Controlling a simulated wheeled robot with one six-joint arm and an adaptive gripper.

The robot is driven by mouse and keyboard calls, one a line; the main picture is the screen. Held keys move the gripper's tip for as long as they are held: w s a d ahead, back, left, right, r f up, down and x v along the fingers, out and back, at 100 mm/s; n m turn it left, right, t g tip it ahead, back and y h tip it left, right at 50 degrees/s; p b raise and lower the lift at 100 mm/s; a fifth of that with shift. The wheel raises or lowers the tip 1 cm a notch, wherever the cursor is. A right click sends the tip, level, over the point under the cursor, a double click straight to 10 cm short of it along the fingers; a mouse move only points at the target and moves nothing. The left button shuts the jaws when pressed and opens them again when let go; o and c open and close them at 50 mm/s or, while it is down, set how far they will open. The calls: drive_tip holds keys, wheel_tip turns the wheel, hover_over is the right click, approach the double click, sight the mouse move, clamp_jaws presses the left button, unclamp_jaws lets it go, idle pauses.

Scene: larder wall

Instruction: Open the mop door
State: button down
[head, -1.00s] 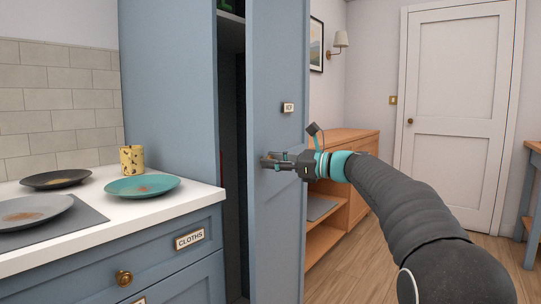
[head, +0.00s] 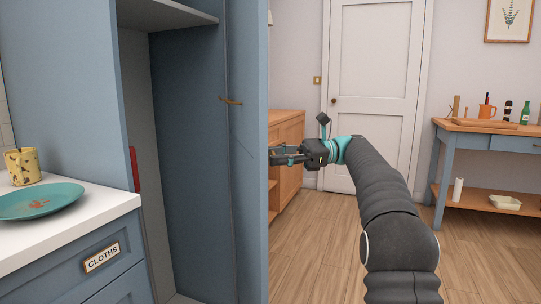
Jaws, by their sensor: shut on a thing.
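The blue mop door (head: 250,190) stands open in the head view, seen nearly edge-on. The tall blue cupboard (head: 65,90) lies open to its left, with its dark interior in view. My gripper (head: 274,157) is at the door's right edge, on its outer side, and is shut. What its fingertips hold is largely hidden behind the door; it was on the door's handle a second ago. The door's label is out of sight.
A wooden sideboard (head: 288,125) is behind the door. A blue table (head: 480,135) stands at right. The wooden floor (head: 335,245) is clear.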

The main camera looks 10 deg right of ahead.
drive_tip(key=shift+d+f, duration=0.1)
drive_tip(key=shift+d, duration=0.1)
idle(0.3)
drive_tip(key=c, duration=0.8)
unclamp_jaws()
